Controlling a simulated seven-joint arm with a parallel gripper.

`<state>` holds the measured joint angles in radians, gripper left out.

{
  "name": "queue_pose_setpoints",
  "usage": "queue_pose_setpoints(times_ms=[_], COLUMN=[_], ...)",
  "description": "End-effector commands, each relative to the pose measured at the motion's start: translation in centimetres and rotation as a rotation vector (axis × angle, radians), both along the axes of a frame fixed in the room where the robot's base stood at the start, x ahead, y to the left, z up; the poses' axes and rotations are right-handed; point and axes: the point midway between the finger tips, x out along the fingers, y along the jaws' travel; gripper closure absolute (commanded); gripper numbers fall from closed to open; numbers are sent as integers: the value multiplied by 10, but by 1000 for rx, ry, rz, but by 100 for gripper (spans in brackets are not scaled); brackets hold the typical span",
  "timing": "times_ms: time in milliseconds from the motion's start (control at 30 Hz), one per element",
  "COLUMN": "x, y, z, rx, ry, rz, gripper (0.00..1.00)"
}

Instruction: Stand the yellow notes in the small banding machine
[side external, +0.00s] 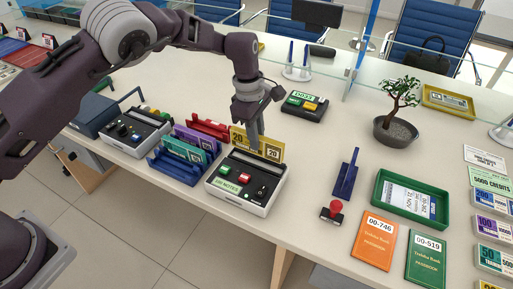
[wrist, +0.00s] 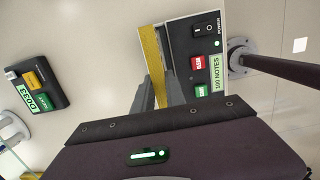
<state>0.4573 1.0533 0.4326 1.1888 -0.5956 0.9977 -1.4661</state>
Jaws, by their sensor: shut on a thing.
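The yellow notes (side external: 272,148), marked 20, stand upright on edge at the back of a white and black machine (side external: 224,186) labelled 100 NOTES. Their lower edge is hidden, so I cannot tell how deep they sit in it. In the wrist view the notes (wrist: 151,52) are a narrow yellow strip along the left side of the machine (wrist: 208,45). My gripper (side external: 255,141) points down and is shut on the notes; its fingers (wrist: 161,92) also show in the wrist view.
A similar machine (side external: 134,136) stands to the left. Blue, purple and red note holders (side external: 170,172) lie between the two machines. A blue stand (side external: 346,176), a red stamp (side external: 332,210) and a green tray (side external: 385,202) are to the right. A small keypad box (side external: 304,107) is behind.

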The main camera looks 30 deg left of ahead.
Motion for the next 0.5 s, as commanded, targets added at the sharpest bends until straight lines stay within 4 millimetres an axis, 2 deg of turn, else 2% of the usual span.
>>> queue_pose_setpoints(times_ms=[100,267,367,500], x=[1,2,9,24], y=[0,5,23,69], z=[30,53,55,50], rx=[-1,1,3,4], ry=[-4,-1,1,2], rz=[-1,-28,-148,-473], gripper=[100,100,100,100])
